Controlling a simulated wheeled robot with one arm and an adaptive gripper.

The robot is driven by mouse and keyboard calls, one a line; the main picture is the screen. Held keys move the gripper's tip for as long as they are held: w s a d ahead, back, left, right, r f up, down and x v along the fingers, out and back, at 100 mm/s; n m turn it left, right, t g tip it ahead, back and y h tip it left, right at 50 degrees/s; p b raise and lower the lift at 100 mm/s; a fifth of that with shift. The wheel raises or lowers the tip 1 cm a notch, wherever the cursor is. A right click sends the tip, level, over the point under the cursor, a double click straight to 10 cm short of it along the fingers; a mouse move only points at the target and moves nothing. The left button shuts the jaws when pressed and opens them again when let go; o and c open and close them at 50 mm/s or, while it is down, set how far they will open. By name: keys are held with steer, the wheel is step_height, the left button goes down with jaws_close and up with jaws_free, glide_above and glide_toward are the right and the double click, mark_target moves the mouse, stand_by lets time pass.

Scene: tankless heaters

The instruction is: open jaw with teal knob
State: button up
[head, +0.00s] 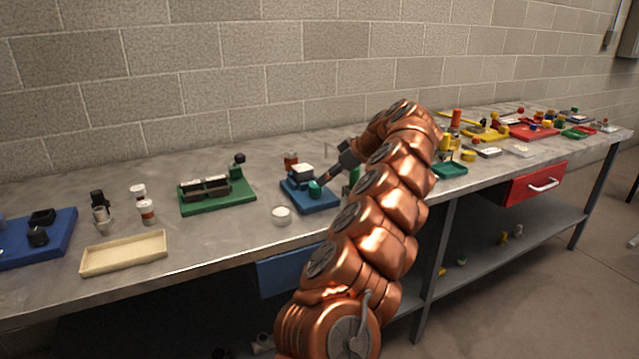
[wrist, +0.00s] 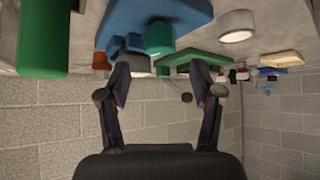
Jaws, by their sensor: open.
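The teal knob (head: 315,189) sits at the front of a small vise-like fixture with a white block (head: 301,172) on a blue base plate (head: 318,205). In the wrist view, which is upside down, the teal knob (wrist: 159,38) stands at the edge of the blue base (wrist: 190,12). My gripper (head: 325,179) is just right of the knob in the head view. In the wrist view my gripper (wrist: 160,68) has its two fingers spread, with the knob ahead and between them. I see no contact with the knob. The jaw itself is partly hidden.
A green cylinder (wrist: 43,38) stands close beside my gripper. A white round lid (head: 281,214) lies left of the blue base. A green-based fixture (head: 216,195) and a cream tray (head: 124,252) stand further left. Bare bench lies between them. A brick wall is behind.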

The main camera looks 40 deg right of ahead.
steer(key=v, duration=0.5)
steer(key=shift+s+d+r, duration=0.1)
steer(key=shift+s+r, duration=0.1)
stand_by(0.6)
